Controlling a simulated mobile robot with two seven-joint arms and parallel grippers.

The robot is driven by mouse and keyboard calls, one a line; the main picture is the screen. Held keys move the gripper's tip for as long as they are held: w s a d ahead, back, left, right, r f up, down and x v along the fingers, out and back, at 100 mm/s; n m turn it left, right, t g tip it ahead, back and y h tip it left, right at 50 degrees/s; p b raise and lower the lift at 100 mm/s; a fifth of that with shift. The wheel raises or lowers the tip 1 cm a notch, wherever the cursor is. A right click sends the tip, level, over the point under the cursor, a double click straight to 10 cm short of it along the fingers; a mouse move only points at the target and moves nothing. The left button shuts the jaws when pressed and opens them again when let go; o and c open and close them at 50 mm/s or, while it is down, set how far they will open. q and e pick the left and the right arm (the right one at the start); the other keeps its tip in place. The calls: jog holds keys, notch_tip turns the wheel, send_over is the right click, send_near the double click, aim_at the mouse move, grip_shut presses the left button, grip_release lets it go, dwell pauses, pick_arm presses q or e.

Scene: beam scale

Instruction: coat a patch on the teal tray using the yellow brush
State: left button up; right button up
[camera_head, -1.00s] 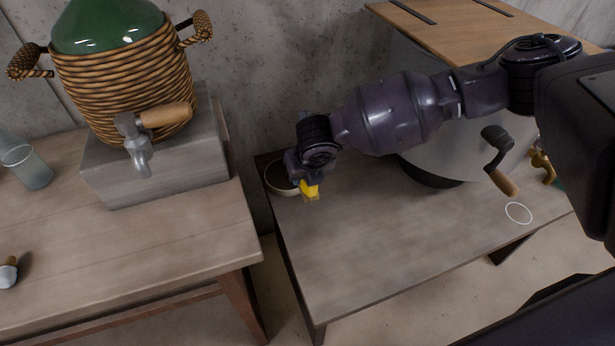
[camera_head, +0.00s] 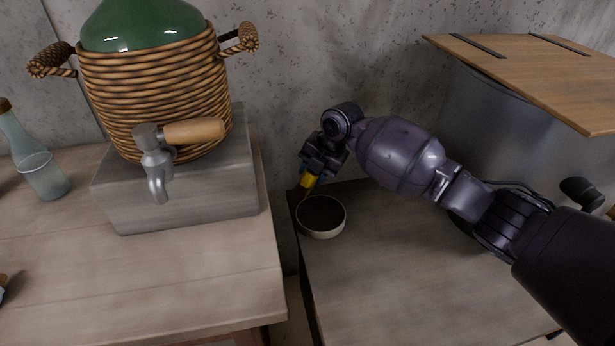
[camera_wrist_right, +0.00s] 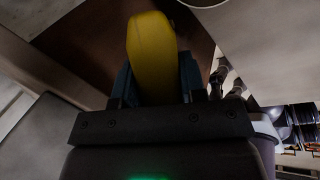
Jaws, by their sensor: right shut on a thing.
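My right gripper (camera_head: 312,172) is shut on the yellow brush (camera_head: 308,182). In the head view the brush points down, with a short brown end below the yellow part, at the upper left rim of a round bowl (camera_head: 321,231). I cannot tell whether it touches the rim. The bowl is pale outside and dark inside. In the right wrist view the yellow brush handle (camera_wrist_right: 152,55) stands between the two dark fingers; its bristles are hidden. The teal tray is not in view. My left gripper is not in view.
The bowl stands near the left corner of the right table (camera_head: 400,290). A gap separates it from the left table (camera_head: 190,270), which carries a grey block (camera_head: 190,195), a wicker-wrapped jug (camera_head: 150,90) with a tap, and a glass bottle (camera_head: 42,175). A large grey vat (camera_head: 490,120) stands behind my right arm.

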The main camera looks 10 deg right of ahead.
jog(key=d+f+m+b, duration=0.1)
jog(key=f, duration=0.2)
jog(key=w+d+f+y+b, duration=0.1)
jog(key=d+f, duration=0.1)
jog(key=f, duration=0.2)
jog(key=d+f+m+b, duration=0.1)
jog(key=f, duration=0.2)
jog(key=shift+w+d+f+m+t, duration=0.15)
jog(key=shift+w+f+m+t, duration=0.1)
jog(key=shift+w+m+t, duration=0.1)
jog(key=shift+f+b, duration=0.4)
jog(key=shift+f, duration=0.35)
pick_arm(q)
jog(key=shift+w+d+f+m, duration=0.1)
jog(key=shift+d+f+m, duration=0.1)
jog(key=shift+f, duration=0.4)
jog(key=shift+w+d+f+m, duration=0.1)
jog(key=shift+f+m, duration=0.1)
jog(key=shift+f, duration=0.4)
pick_arm(e)
jog(key=shift+w, duration=0.1)
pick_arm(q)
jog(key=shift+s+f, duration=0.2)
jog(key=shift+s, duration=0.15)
pick_arm(e)
jog(key=shift+f, duration=0.15)
